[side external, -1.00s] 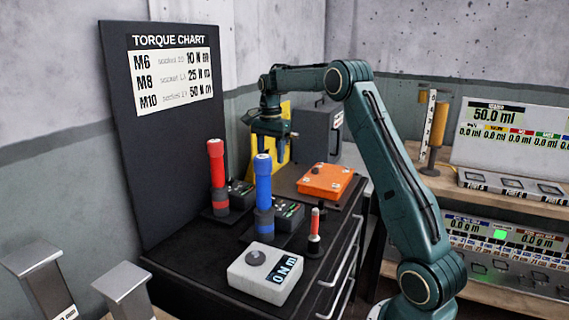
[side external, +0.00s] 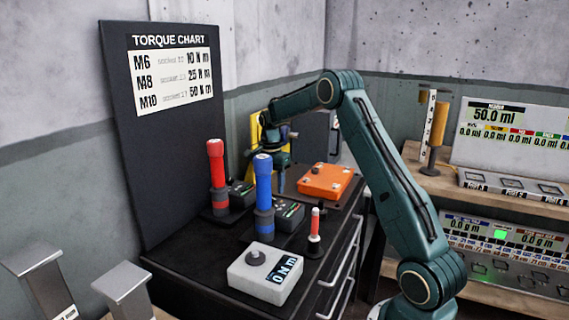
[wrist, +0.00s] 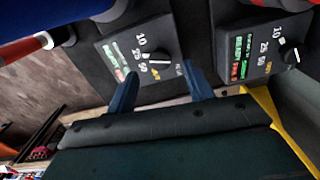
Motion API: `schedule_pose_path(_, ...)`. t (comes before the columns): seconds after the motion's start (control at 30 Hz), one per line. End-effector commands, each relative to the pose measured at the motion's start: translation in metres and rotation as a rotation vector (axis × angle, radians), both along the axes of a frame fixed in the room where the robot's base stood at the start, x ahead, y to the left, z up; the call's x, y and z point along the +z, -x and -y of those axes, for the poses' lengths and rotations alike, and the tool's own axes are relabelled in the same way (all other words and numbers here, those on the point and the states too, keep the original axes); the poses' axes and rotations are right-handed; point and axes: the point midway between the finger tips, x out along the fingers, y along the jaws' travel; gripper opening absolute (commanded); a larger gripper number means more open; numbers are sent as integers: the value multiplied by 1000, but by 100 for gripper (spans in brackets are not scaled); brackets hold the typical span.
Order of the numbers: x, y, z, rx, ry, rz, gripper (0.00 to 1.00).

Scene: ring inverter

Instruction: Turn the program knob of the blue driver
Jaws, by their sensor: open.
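The blue driver (side external: 263,185) stands upright on the dark bench in the side view, with its small dark control box (side external: 290,212) just to its right. In the wrist view, that control box (wrist: 120,50) has a round black program knob (wrist: 158,57) beside the printed marks 10, 25 and 50. A blue part fills the upper left corner there. My gripper (wrist: 159,72) is open and empty, its two blue fingers on either side of the knob in the picture. Contact with the knob cannot be told. In the side view, my gripper (side external: 282,178) is partly hidden behind the blue driver.
A red driver (side external: 217,175) and its box (side external: 241,190) stand left. That side's box (wrist: 250,45) and knob show in the wrist view.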

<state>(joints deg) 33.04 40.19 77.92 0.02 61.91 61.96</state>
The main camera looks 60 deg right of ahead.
Motion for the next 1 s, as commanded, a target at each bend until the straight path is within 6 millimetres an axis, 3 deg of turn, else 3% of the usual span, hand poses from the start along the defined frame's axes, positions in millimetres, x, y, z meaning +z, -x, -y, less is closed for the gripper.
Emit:
schedule_pose_path(0.3,-32,0,0,0,0,-1,52)
schedule_pose_path(0.7,-37,0,0,0,0,0,52)
schedule_pose_path(0.9,-37,0,0,0,0,0,13)
schedule_pose_path(0.93,-37,0,0,0,0,0,8)
schedule_pose_path(1.0,-37,0,0,0,0,0,8)
